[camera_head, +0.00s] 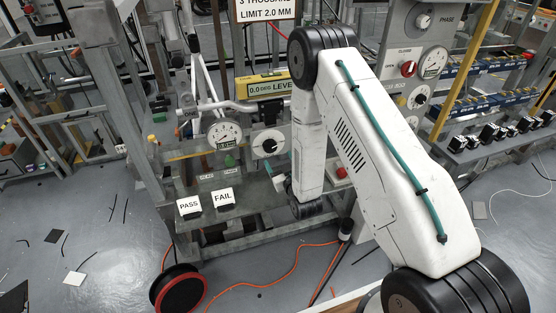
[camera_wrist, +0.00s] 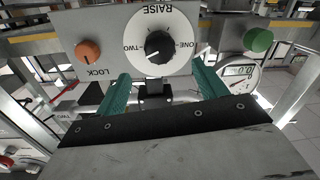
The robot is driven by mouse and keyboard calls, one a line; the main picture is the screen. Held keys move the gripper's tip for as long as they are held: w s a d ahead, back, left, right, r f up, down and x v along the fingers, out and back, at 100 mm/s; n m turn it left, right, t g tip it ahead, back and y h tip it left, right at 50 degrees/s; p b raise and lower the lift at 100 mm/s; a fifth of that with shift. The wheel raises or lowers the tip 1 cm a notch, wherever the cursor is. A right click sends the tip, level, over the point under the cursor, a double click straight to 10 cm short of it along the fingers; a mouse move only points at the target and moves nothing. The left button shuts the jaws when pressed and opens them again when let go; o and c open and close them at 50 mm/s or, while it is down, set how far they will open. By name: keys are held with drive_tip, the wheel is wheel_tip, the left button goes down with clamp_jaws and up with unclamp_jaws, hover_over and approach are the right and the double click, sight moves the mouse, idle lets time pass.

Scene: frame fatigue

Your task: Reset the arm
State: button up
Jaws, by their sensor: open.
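My gripper (camera_wrist: 161,72) shows in the wrist view as two teal fingers, spread apart with nothing between them. A round RAISE dial with a black knob (camera_wrist: 158,46) is just beyond the fingertips; I cannot tell whether they touch its panel. The wrist view shows the panel upside down. In the head view my white arm reaches up, bends and drops toward the test bench (camera_head: 250,205).
An orange LOCK knob (camera_wrist: 88,51) and a green button (camera_wrist: 258,40) flank the dial. Orange cable (camera_head: 270,279) and a black-and-red reel (camera_head: 178,290) lie on the floor.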

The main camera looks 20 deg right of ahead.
wheel_tip(320, 180, up, 12)
drive_tip(key=w+g, duration=0.3)
drive_tip(key=g, duration=0.1)
drive_tip(key=s+d+r+m+g, duration=0.15)
drive_tip(key=s+r+g, duration=0.25)
drive_tip(key=s+r, duration=0.45)
drive_tip(key=s+r+g, duration=0.3)
drive_tip(key=s+r, duration=0.1)
drive_tip(key=s, duration=0.8)
drive_tip(key=s+r+m+g, duration=0.1)
drive_tip(key=s+r, duration=0.4)
drive_tip(key=s, duration=0.7)
drive_tip(key=s+d+r+g+h, duration=0.1)
drive_tip(key=s+r+g, duration=0.3)
drive_tip(key=s, duration=0.8)
drive_tip(key=shift+r+g, duration=0.3)
drive_tip(key=shift+r, duration=0.15)
drive_tip(key=shift+w, duration=0.1)
